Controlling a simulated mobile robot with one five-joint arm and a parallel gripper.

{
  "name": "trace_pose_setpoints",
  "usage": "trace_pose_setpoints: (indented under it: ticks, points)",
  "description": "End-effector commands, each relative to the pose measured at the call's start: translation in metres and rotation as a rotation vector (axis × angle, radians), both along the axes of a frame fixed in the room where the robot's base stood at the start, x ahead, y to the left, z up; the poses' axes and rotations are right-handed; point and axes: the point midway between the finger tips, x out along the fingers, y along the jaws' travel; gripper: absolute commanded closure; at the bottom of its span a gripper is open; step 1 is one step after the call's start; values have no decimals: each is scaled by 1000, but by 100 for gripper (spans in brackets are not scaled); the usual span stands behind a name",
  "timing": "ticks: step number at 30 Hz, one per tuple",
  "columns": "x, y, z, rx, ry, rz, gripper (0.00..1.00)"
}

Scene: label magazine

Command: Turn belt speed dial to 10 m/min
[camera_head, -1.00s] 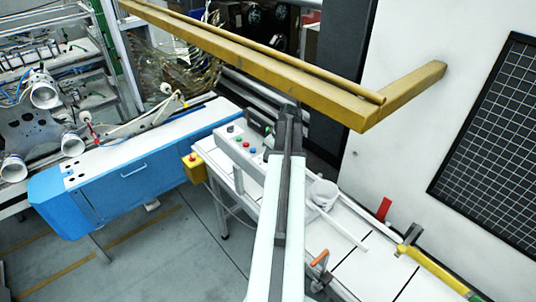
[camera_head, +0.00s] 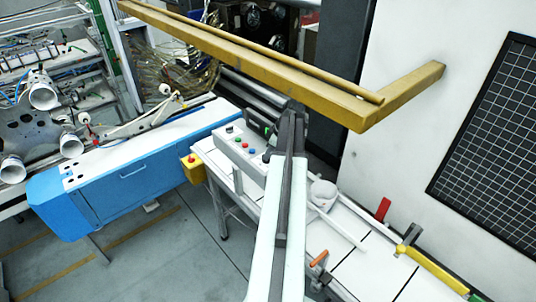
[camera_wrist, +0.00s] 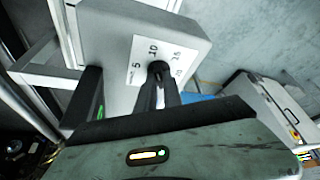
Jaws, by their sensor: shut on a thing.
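The belt speed dial is a small black knob (camera_wrist: 157,68) on a pale scale plate (camera_wrist: 143,55) in the wrist view. Marks for 5, 10 and more numbers are printed around it. The 10 stands just above the knob, the 5 to its left. The plate is on a grey box (camera_wrist: 110,35). My gripper (camera_wrist: 160,85) is shut on the knob. The fingers cover its lower part, and I cannot tell where its pointer is set. In the head view my arm hides the dial.
A control panel (camera_head: 225,143) with several coloured buttons is left of my arm in the head view. A yellow box with a red button (camera_head: 193,170) is beside it. A long yellow beam (camera_head: 270,65) crosses above. A white conveyor table (camera_head: 340,255) lies to the right.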

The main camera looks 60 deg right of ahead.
Motion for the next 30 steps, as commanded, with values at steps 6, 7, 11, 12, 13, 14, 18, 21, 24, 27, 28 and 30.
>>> trace_pose_setpoints:
  ticks: [6, 7, 11, 12, 13, 14, 18, 21, 24, 27, 28, 30]
  points:
    - [1, 0, 0, 0, -2, 0, 67]
    - [1, 0, 0, 0, -1, 0, 67]
    - [1, 0, 0, 0, -1, 0, 67]
    - [1, 0, 0, 0, 0, 0, 67]
    - [1, 0, 0, 0, 0, 0, 67]
    - [1, 0, 0, 0, 0, 0, 67]
    - [-1, 0, 5, 0, 0, -1, 67]
    - [-5, -1, 17, 1, 0, -2, 67]
    - [-11, -2, 34, 0, 0, -2, 67]
    - [-17, -3, 53, 0, -1, -1, 67]
    - [-19, -3, 58, 0, -1, -1, 67]
    - [-24, -4, 69, 1, -1, -1, 67]
